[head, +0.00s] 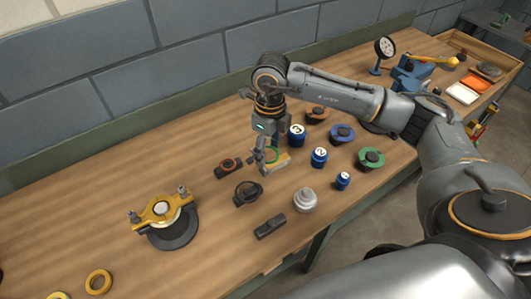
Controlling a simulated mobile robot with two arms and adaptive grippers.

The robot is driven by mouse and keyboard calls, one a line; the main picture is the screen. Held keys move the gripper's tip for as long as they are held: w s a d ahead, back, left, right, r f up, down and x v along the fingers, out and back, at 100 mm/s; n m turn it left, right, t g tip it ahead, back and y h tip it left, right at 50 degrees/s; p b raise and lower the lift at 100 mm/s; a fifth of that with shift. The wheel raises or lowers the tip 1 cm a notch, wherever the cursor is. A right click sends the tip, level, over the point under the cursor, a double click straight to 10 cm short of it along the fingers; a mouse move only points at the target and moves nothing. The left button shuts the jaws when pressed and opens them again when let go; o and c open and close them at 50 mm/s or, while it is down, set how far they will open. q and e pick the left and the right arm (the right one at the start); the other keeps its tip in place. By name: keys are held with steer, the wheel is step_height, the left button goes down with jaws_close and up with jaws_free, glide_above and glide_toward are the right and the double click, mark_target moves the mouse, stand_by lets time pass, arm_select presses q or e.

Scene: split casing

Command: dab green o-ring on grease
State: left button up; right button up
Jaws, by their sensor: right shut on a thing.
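My right gripper (262,160) points down over the middle of the workbench and is shut on the green o-ring (271,157), of which only a thin green curve shows beside the fingers. A small pale block with a yellowish top, perhaps the grease pad (281,162), lies right at the fingertips. The ring overlaps this block in the head view; I cannot tell whether they touch. The fingers and wrist hide part of both. My left gripper is not in view.
Blue numbered weights (319,157) and knobbed discs, one green (371,157), stand to the right. A yellow clamp (162,210) stands left. The bench's left is mostly clear.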

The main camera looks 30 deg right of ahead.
steer(key=w+d+m, duration=0.1)
steer(key=m, duration=1.9)
glide_above(280, 159)
step_height(280, 159, down, 7)
steer(key=shift+f+p, duration=0.2)
steer(key=shift+p, duration=0.25)
steer(key=shift+f, duration=0.2)
steer(key=shift+f+b, duration=1.25)
steer(key=shift+f, duration=0.25)
steer(key=shift+f, duration=0.4)
